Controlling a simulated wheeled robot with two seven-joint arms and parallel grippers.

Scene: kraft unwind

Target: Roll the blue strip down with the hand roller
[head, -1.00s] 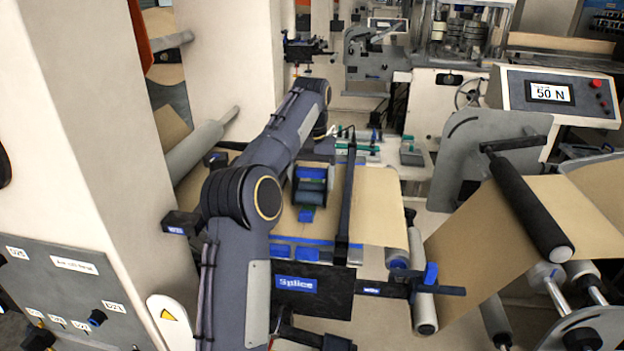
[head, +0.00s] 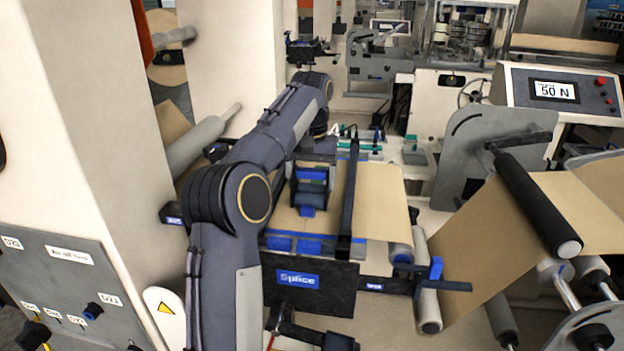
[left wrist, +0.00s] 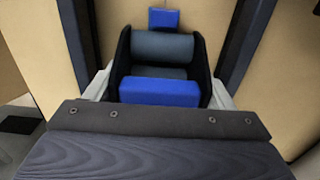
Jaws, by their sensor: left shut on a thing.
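My left gripper (head: 313,170) is shut on the hand roller (head: 311,187), over the tan sheet. In the left wrist view the roller shows a grey cylinder (left wrist: 162,47) between dark side plates, with a blue block (left wrist: 160,92) on the near side. A small blue piece (left wrist: 164,19) lies just beyond it; I cannot tell whether it belongs to the roller. The blue strip (head: 308,246) lies across the sheet's near edge, just behind the Splice plate, and is partly hidden by my left arm. I cannot tell whether the roller touches the sheet. My right gripper is out of view.
A dark bar (head: 349,190) runs along the sheet just right of the roller. The black Splice plate (head: 309,289) stands at the front. A beige pillar (head: 95,120) stands close at the left. A black roller (head: 537,205) carries more tan web at the right.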

